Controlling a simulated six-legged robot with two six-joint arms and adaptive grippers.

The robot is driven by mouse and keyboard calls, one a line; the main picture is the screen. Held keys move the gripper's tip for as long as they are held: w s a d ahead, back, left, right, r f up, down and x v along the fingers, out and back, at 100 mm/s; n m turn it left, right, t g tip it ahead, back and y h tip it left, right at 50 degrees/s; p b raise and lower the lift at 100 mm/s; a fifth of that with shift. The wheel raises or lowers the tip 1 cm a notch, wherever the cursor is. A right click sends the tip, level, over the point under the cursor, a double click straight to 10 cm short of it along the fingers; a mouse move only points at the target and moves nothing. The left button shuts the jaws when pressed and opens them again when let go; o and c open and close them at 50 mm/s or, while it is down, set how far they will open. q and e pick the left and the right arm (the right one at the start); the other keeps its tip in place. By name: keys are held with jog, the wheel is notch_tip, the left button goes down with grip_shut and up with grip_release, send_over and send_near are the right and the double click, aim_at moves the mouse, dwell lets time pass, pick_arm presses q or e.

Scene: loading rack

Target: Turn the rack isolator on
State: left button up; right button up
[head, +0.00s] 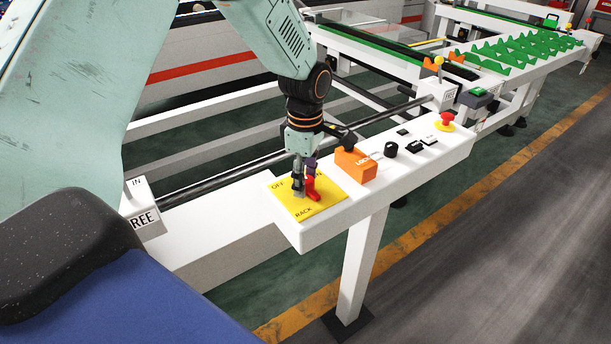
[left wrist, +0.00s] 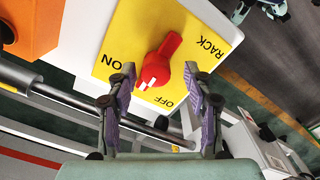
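The rack isolator is a red rotary knob (left wrist: 160,64) on a yellow plate (left wrist: 118,38) marked ON, OFF and RACK. In the left wrist view its white-marked end points between ON and OFF, nearer OFF. In the head view the knob (head: 313,190) is partly hidden by my left gripper (head: 304,182), which points down over the yellow plate (head: 325,203). In the left wrist view the fingers of my left gripper (left wrist: 159,72) are apart, one on each side of the knob. I cannot tell whether the right finger touches it.
On the same white panel are an orange lockout box (head: 356,165), a black knob (head: 390,149), small black switches and a red emergency button (head: 446,118). A dark bar (head: 245,165) runs behind the panel. Green-toothed racks (head: 520,48) stand at the back right.

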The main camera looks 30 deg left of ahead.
pick_arm(q)
jog(key=shift+w+f, duration=0.15)
jog(key=shift+w, duration=0.15)
jog(key=c, duration=0.6)
jog(key=shift+s, duration=0.15)
jog(key=c, duration=0.3)
grip_shut()
